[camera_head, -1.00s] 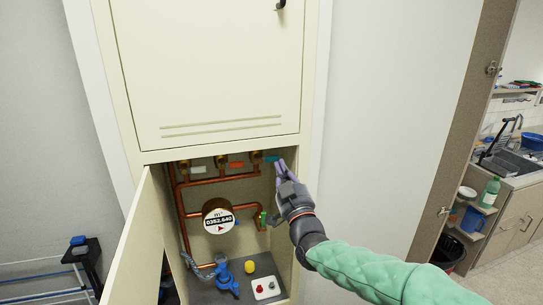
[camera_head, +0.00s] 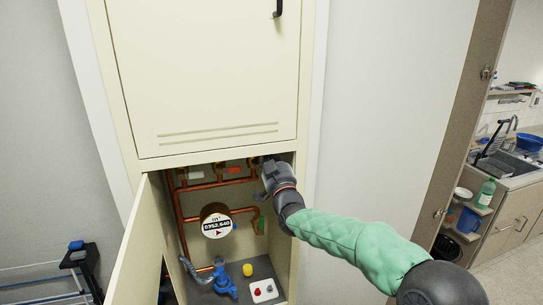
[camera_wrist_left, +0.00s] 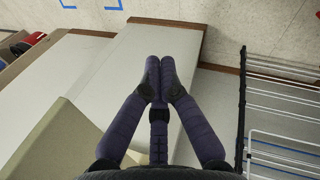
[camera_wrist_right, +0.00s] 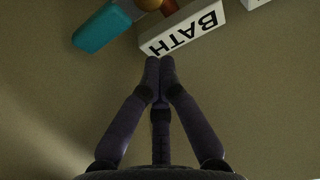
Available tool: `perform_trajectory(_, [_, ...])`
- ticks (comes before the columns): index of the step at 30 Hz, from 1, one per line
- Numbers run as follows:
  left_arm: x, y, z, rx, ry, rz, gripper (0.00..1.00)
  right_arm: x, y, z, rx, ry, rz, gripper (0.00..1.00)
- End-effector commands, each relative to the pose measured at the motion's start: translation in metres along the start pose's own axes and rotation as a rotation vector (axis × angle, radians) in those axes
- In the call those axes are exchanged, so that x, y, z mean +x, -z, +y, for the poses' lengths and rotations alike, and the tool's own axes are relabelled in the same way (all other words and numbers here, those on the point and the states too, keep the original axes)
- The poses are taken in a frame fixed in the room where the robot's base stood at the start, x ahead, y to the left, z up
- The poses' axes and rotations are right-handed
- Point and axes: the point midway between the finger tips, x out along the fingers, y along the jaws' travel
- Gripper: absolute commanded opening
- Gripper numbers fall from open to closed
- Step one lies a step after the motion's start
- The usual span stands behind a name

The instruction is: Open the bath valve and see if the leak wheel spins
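The bath valve shows in the right wrist view as a teal handle (camera_wrist_right: 103,27) beside a brass part and a white label reading BATH (camera_wrist_right: 190,28). My right gripper (camera_wrist_right: 160,68) is shut and empty, its tips just below the label; I cannot tell whether they touch it. In the head view my right gripper (camera_head: 268,170) is at the cabinet's upper right and hides the teal handle. The round water meter (camera_head: 216,222) reads about 0352.640, with a small red triangle, perhaps the leak wheel, on its face. My left gripper (camera_wrist_left: 159,68) is shut and empty, outside the head view.
The cabinet door (camera_head: 142,245) stands open on the left. Copper pipes (camera_head: 180,212), a green handle (camera_head: 261,225), a blue valve (camera_head: 224,281), a yellow cap (camera_head: 247,270) and a white button box (camera_head: 263,290) are inside. A drying rack (camera_wrist_left: 280,130) is near my left gripper.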

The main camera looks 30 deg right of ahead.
Motion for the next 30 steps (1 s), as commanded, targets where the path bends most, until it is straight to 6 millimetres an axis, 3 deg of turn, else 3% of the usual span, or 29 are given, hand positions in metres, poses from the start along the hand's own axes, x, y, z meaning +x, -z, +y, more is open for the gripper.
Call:
perform_trajectory(1, [0.001,0.000,0.000,0.000,0.000,0.000,0.00,-0.004,-0.010,0.000,0.000,0.001,-0.005,0.00])
perform_trajectory(7, [0.001,0.000,-0.001,0.000,0.000,0.000,0.00,-0.010,-0.026,0.000,0.000,0.000,-0.004,0.00])
perform_trajectory(30, [0.011,0.000,-0.004,0.000,0.000,0.000,0.00,-0.012,-0.031,0.001,0.052,-0.017,-0.002,0.00])
